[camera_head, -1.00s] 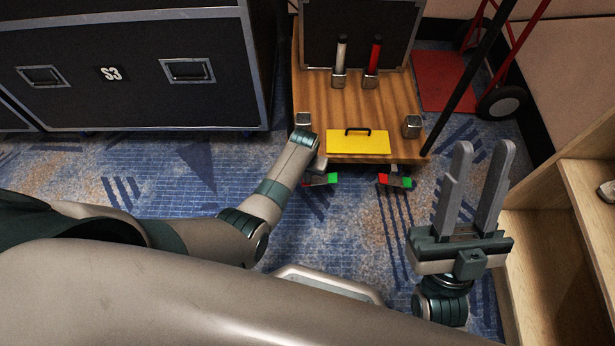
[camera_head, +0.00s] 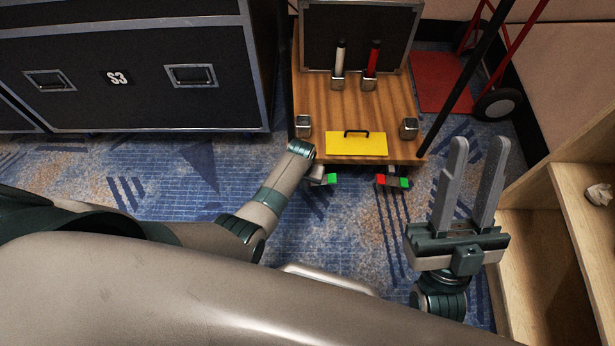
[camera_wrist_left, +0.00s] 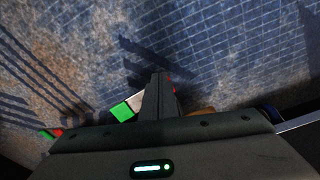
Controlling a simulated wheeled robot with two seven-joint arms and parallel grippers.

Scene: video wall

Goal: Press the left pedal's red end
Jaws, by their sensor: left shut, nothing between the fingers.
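The left pedal shows its green end (camera_head: 332,179) in the head view, under the front edge of the wooden cart; its red end is hidden there by my left arm. In the left wrist view, the left pedal's green end (camera_wrist_left: 122,112) shows left of my left gripper (camera_wrist_left: 158,76). A sliver of the red end (camera_wrist_left: 173,90) shows just right of the fingers. The fingers are shut and empty, over the pedal's red side; whether they touch it I cannot tell. My right gripper (camera_head: 477,142) is open and empty, right of the cart.
The right pedal (camera_head: 393,182) has a red left end and a green right end. The wooden cart (camera_head: 385,105) carries a yellow lidded panel (camera_head: 356,144) and two levers. A black case (camera_head: 130,75) stands left, wooden shelves (camera_head: 545,225) right. Carpet lies between.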

